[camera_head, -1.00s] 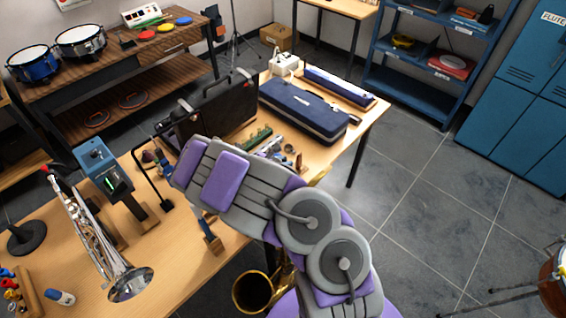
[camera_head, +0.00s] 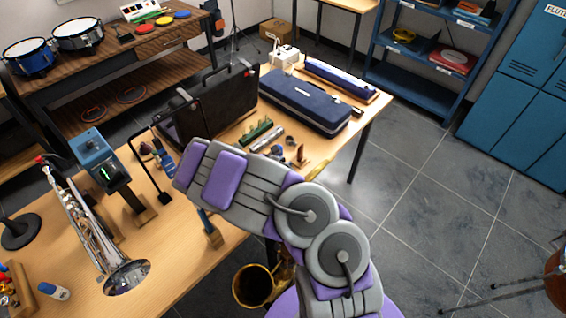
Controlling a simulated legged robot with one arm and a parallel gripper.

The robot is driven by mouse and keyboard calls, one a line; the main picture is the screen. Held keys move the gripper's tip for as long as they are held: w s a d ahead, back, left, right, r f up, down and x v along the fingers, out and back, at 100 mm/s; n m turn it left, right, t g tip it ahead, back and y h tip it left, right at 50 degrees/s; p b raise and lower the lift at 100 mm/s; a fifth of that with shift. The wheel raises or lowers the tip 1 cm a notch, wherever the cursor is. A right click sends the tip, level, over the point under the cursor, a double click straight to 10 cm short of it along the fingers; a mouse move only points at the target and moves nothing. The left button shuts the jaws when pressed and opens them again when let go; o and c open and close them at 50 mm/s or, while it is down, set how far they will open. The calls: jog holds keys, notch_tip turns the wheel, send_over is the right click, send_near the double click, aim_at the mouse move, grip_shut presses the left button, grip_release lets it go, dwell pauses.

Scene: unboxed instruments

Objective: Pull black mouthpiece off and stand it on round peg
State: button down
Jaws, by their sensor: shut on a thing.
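My arm (camera_head: 232,180) crosses the middle of the view and hides what is behind its end. My gripper is hidden, so its jaws cannot be seen. I cannot make out the black mouthpiece. A brass instrument bell (camera_head: 254,286), perhaps a saxophone, shows at the bottom beside my arm, with the rest mostly covered. A small upright brown stand (camera_head: 301,155) is on the table among small parts, right of the arm's upper edge. I cannot tell whether it is the round peg.
A black open case (camera_head: 215,105) and a navy case (camera_head: 303,100) lie toward the back. A green block (camera_head: 256,130) is near the small parts.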

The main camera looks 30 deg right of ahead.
jog(key=shift+a, duration=0.25)
jog(key=shift+d, duration=0.1)
jog(key=shift+s+d+b, duration=0.1)
jog(key=shift+d+b, duration=0.2)
jog(key=shift+d, duration=0.25)
jog(key=shift+a, duration=0.35)
jog(key=shift+f+b, duration=0.55)
jog(key=shift+f, duration=0.6)
dwell(1.9)
dwell(0.5)
jog(key=c, duration=0.9)
grip_release()
jog(key=shift+o, duration=0.2)
